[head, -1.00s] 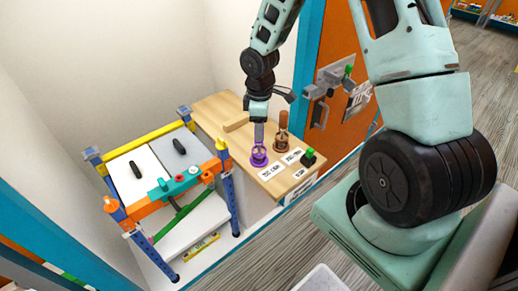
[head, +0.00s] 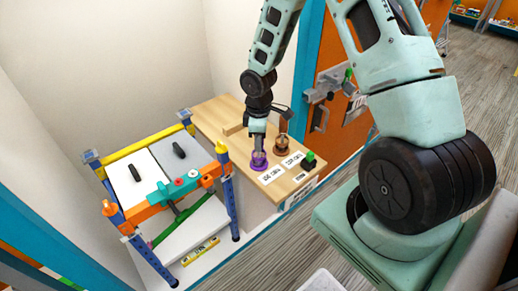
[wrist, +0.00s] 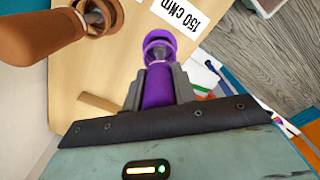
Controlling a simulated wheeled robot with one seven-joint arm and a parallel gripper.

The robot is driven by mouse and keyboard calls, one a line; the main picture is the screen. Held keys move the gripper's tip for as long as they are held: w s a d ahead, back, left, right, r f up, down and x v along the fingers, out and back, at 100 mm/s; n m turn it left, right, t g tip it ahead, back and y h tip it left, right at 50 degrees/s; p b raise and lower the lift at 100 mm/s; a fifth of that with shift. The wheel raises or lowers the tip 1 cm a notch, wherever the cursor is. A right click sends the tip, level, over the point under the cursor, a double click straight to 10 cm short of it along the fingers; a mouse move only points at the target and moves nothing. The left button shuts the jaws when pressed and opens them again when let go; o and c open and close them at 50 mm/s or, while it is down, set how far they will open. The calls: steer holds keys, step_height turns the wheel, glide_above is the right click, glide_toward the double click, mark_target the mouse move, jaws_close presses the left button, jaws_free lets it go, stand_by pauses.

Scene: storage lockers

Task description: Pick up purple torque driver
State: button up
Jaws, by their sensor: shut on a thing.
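The purple torque driver (head: 259,159) stands upright in a purple ring holder on the wooden bench (head: 222,118). In the wrist view, the purple driver (wrist: 158,84) sits between the two fingers, its lower end toward the purple ring (wrist: 160,42). My gripper (head: 259,147) is shut on the driver from above; the gripper also shows in the wrist view (wrist: 158,92). The driver's upper part is hidden by my gripper in the head view. Whether its tip is still inside the holder is hard to tell.
A brown driver (head: 282,144) in its own holder stands just right of the purple one. A blue-legged rack (head: 229,205) stands to the left; an orange door (head: 345,65) is at right.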

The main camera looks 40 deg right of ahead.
steer(key=shift+r, duration=0.1)
step_height(320, 180, up, 10)
steer(key=shift+f+p, duration=0.1)
steer(key=shift+p, duration=0.7)
steer(key=shift+o, duration=1.4)
jaws_close()
